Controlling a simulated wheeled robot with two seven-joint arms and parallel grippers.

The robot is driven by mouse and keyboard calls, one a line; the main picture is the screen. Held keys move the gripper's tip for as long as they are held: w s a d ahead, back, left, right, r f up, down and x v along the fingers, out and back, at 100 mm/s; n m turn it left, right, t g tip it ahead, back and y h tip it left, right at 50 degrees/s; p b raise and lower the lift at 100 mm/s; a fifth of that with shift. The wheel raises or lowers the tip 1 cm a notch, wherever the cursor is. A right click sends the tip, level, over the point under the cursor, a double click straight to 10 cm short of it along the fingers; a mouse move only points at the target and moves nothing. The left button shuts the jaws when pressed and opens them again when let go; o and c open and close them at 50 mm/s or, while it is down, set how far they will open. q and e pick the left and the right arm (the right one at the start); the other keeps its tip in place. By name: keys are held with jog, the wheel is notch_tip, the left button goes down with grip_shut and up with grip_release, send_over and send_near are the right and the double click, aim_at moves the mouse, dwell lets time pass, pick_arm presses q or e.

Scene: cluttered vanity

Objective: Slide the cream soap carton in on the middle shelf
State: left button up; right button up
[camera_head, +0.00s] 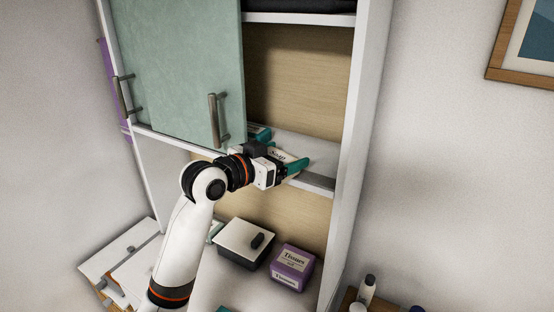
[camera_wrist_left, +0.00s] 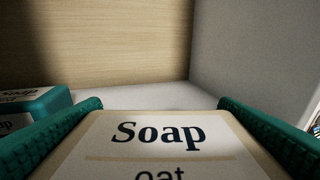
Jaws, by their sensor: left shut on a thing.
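My left gripper (camera_head: 285,150) reaches into the open right half of the cabinet, just over the middle shelf (camera_head: 322,183). Its teal fingers are shut on the cream soap carton (camera_head: 277,156), one on each side. In the left wrist view the carton (camera_wrist_left: 160,135) fills the lower middle, its "Soap" and "oat" label upright to the camera. Ahead of it are bare shelf and the wooden back panel. I cannot tell whether the carton's underside touches the shelf. My right gripper is not in view.
A teal soap carton (camera_wrist_left: 35,103) stands left of the held one. The cabinet's right wall (camera_wrist_left: 255,55) is to the right. A green door (camera_head: 180,70) covers the left half. Below are a lidded box (camera_head: 243,243) and a purple tissue box (camera_head: 292,267).

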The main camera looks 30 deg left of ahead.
aim_at(306, 147)
pick_arm(q)
jog(key=shift+w+a+r, duration=0.1)
jog(key=shift+w+a, duration=0.05)
jog(key=shift+w, duration=1.55)
jog(key=shift+w+a, duration=0.15)
jog(key=shift+w, duration=2.4)
jog(key=shift+w+a, duration=0.15)
jog(key=shift+w, duration=2.4)
jog(key=shift+f, duration=0.4)
jog(key=shift+f+b, duration=0.3)
jog(key=shift+f, duration=0.05)
jog(key=o, duration=0.9)
jog(key=shift+s, duration=0.1)
jog(key=shift+r, duration=0.1)
notch_tip(306, 147, up, 10)
jog(key=b, duration=0.3)
jog(key=shift+b, duration=0.35)
